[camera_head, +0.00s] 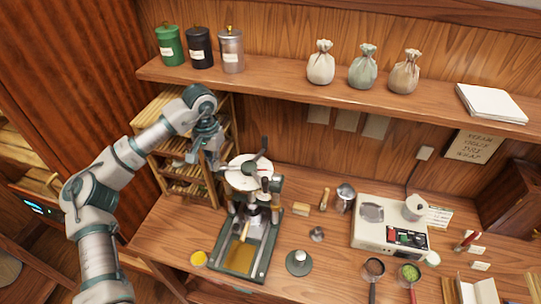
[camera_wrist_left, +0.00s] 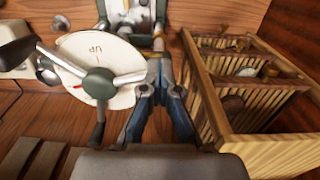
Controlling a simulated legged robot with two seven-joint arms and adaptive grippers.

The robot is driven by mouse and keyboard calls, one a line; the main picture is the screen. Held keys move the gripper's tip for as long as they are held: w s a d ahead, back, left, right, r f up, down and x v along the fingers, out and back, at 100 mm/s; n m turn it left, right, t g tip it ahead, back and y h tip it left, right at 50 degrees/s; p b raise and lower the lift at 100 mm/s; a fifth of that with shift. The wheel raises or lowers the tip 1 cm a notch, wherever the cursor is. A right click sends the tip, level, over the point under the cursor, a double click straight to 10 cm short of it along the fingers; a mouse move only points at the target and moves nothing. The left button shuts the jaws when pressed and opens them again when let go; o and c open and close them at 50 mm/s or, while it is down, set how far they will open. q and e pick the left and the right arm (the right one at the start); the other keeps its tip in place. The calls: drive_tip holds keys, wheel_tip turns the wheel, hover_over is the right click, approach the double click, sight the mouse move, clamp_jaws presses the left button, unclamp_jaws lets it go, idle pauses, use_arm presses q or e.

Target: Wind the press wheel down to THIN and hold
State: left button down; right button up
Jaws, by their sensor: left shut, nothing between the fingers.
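The press (camera_head: 240,225) stands on the bench with its base plate toward me. On top is a white dial (camera_head: 240,181) under a spoked wheel with dark knobs. In the left wrist view the dial (camera_wrist_left: 70,45) shows "UP" and a small red mark; THIN is not readable. The wheel hub (camera_wrist_left: 99,83) has metal spokes, one reaching toward my gripper. My left gripper (camera_head: 216,165) is at the wheel's left side. In the wrist view its fingers (camera_wrist_left: 161,62) are shut and empty beside that spoke's end; whether they touch it, I cannot tell. My right gripper is out of view.
A slatted wooden rack (camera_head: 190,185) stands close left of the press and beside my gripper in the wrist view (camera_wrist_left: 225,100). A white scale (camera_head: 375,238) and small tools lie to the right. A shelf (camera_head: 300,90) with canisters and pouches runs above.

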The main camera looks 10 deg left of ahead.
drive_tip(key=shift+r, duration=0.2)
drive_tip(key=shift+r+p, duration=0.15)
drive_tip(key=shift+p, duration=0.15)
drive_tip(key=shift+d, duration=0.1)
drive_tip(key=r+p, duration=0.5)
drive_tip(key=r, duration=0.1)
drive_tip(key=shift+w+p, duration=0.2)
drive_tip(key=shift+p, duration=0.2)
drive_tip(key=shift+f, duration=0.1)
idle(0.3)
